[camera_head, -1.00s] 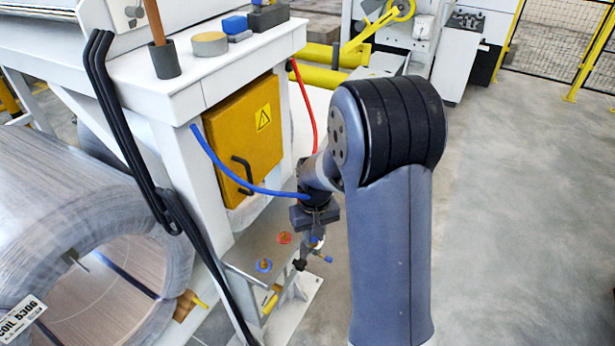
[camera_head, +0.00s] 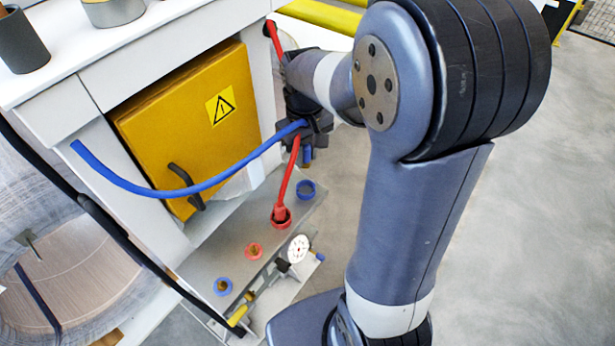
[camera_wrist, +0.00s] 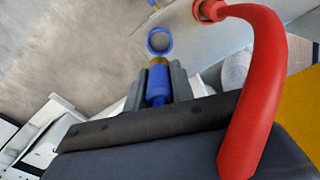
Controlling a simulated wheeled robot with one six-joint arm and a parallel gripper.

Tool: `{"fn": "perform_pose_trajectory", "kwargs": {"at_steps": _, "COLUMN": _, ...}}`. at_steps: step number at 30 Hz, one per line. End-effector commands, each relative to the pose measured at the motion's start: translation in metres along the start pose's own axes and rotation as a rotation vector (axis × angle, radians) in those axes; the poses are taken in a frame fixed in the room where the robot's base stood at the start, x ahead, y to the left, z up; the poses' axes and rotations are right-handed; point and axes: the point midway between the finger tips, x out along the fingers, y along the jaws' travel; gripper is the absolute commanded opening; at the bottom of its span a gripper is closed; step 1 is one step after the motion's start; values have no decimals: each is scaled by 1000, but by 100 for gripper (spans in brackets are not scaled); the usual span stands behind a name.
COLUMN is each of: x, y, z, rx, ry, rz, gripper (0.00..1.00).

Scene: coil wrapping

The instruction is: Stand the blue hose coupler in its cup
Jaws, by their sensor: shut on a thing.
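My gripper (camera_head: 306,148) is shut on the blue hose coupler (camera_head: 307,156), which points down. In the wrist view the coupler (camera_wrist: 158,84) sits between the two grey fingers with its brass-coloured end outward. The blue cup (camera_head: 306,190), an open ring on the grey shelf, lies just below the coupler in the head view. In the wrist view the cup (camera_wrist: 159,41) is straight beyond the coupler's end, and the two look apart. The blue hose (camera_head: 190,190) runs from the cabinet's left side to my gripper. The gripper partly hides the coupler.
A red hose (camera_head: 289,175) passes close to my gripper; its red coupler (camera_head: 281,213) stands in a red cup. A yellow cabinet door (camera_head: 190,120) is behind.

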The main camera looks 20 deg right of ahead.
Motion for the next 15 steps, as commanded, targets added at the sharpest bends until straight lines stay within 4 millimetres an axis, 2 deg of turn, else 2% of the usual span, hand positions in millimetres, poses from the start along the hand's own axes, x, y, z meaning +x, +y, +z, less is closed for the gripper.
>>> {"fn": "perform_pose_trajectory", "kwargs": {"at_steps": 2, "x": 7, "y": 0, "z": 1, "rx": -3, "ry": -4, "rz": -1, "gripper": 0}}
{"fn": "perform_pose_trajectory", "kwargs": {"at_steps": 9, "x": 50, "y": -1, "z": 2, "rx": -4, "ry": -6, "rz": -2, "gripper": 0}}
{"fn": "perform_pose_trajectory", "kwargs": {"at_steps": 15, "x": 69, "y": 0, "z": 1, "rx": -4, "ry": -4, "rz": -1, "gripper": 0}}
